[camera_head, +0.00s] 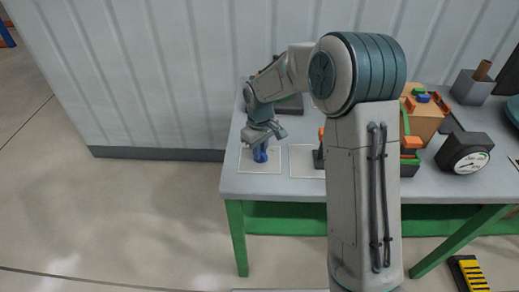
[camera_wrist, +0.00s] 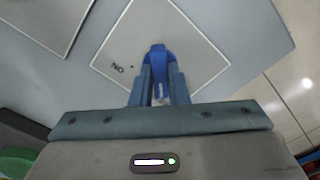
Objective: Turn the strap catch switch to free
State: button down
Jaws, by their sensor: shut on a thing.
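A blue knob (camera_head: 260,154) stands on a pale square plate (camera_head: 246,164) at the left end of the table, and looks like the switch. My gripper (camera_head: 262,143) comes down on it from above. In the wrist view the blue knob (camera_wrist: 157,52) sits between the two fingers of my gripper (camera_wrist: 159,80), which are shut on it. Its lower part is partly hidden by the fingers. The plate (camera_wrist: 195,40) carries small dark letters that look like "NO" and a dot left of the knob. No word "free" can be read.
A second pale plate (camera_head: 304,162) lies just right, with a dark item at its edge. A crate with coloured blocks (camera_head: 425,118), a round gauge (camera_head: 466,154) and a grey box (camera_head: 472,88) stand at the right. The corrugated wall is close behind the table (camera_head: 236,186).

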jog(key=c, duration=1.4)
grip_release()
notch_tip(320, 180, up, 14)
jog(key=shift+b, duration=0.3)
jog(key=s+d+m+t, duration=0.1)
jog(key=s+d+m, duration=0.3)
jog(key=s+d, duration=0.3)
jog(key=s+d+m+t, duration=0.2)
jog(key=s+d+m, duration=0.3)
jog(key=s, duration=1.3)
jog(key=d, duration=0.3)
jog(key=shift+s+d, duration=0.2)
jog(key=shift+s, duration=0.1)
